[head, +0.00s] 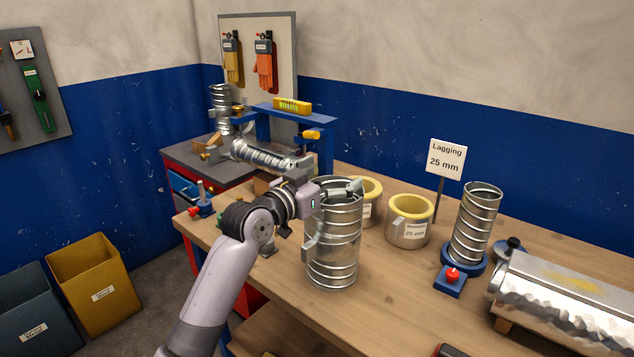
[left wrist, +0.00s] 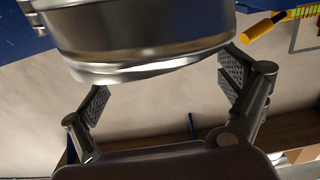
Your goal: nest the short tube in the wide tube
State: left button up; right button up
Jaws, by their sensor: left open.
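The wide tube (head: 333,245) is a shiny ribbed metal cylinder with a side tab, standing upright on the wooden bench. My left gripper (head: 342,191) is at its top rim, with its fingers over the mouth. In the left wrist view the gripper (left wrist: 165,92) is open, and a metal tube end with a rolled rim (left wrist: 150,65) shows ahead of and between the fingers, with no finger visibly closed on it. A narrower spiral tube (head: 475,225) stands upright on a blue base at the right. I cannot tell which tube is the short one; the inside of the wide tube is mostly hidden.
Two yellow-lined lagging pots (head: 408,228) stand behind the wide tube, near a sign (head: 446,160). A large metal-clad cylinder (head: 560,300) lies at the right. A blue frame with a spirit level (head: 292,105) and a horizontal duct (head: 262,156) are behind.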

pick_arm(q)
jog(key=v, duration=1.1)
jog(key=s+a+f+n+g+y, duration=0.25)
jog(key=s+f, duration=0.45)
jog(key=f, duration=0.6)
jog(key=s+a+f+n+g+y, duration=0.1)
jog(key=s+a+f+g+y, duration=0.25)
jog(key=s+f, duration=0.65)
jog(key=s+a+f+n+g+y, duration=0.1)
jog(key=s+a+f+g+y, duration=0.2)
jog(key=s+f, duration=0.5)
jog(key=s+a+f+n+g+y, duration=0.15)
jog(key=s+a+f, duration=0.35)
jog(key=s, duration=0.5)
notch_tip(320, 180, down, 27)
jog(key=s+m+g, duration=0.1)
jog(key=s+g, duration=0.1)
jog(key=s, duration=0.1)
jog(key=s+a+f+g, duration=0.1)
jog(key=s+a+f, duration=0.1)
jog(key=s+f, duration=1.3)
jog(key=shift+s+a+f, duration=0.3)
jog(key=shift+s+f, duration=0.1)
jog(key=shift+s, duration=0.05)
